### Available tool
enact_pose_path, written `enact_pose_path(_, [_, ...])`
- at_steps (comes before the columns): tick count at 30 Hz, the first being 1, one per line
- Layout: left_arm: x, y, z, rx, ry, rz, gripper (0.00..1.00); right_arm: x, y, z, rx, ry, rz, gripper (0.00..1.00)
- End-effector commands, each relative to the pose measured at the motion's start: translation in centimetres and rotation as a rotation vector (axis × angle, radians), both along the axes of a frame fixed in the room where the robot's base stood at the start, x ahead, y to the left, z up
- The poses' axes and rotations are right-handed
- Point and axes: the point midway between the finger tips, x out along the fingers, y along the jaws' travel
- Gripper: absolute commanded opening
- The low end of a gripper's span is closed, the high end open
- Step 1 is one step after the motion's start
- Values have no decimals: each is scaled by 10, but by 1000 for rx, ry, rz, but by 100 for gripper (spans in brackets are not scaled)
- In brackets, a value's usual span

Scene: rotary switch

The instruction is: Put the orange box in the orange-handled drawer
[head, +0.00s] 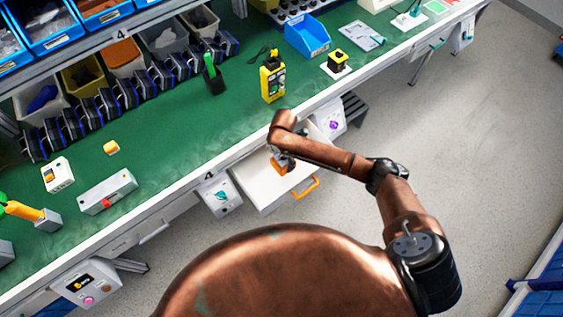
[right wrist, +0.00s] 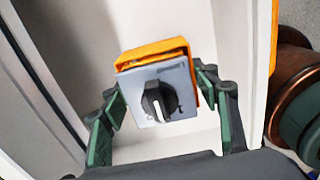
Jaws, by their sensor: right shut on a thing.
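The orange box (head: 281,168) is at the open drawer under the bench. In the right wrist view the orange box (right wrist: 153,52) has a grey face with a black rotary knob, slightly tilted. My right gripper (right wrist: 158,95) is shut on it, with green fingers at its two sides. In the head view my right gripper (head: 284,155) is partly hidden by my arm. The white drawer (head: 262,190) is pulled out and has an orange handle (head: 305,188). Drawer walls (right wrist: 245,60) surround the box in the wrist view; whether it touches the floor cannot be told. My left gripper is not in view.
The green bench top (head: 165,145) runs above the drawer. A yellow device (head: 272,77), a blue bin (head: 308,36) and a grey box with a red button (head: 107,194) stand on it. Grey floor (head: 460,120) lies clear to the right.

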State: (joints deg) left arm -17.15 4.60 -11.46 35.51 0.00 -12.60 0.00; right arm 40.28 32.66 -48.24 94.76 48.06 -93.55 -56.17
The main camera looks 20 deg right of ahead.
Motion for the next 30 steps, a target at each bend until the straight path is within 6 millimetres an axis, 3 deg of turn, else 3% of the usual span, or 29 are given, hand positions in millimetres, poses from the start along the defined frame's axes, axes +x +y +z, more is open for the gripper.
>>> enact_pose_path(3, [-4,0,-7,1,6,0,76,11,-2,-14,0,-1,-1,32])
enact_pose_path(10, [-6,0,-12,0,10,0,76,21,-3,-25,1,-2,-1,32])
enact_pose_path(16, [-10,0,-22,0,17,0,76,20,-4,-53,-1,-1,0,32])
enact_pose_path(27, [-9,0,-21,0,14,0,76,20,-4,-55,0,-3,0,32])
enact_pose_path(28, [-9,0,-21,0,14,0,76,19,-4,-56,0,-2,0,57])
enact_pose_path(30, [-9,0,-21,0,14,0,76,19,-4,-55,0,-2,0,62])
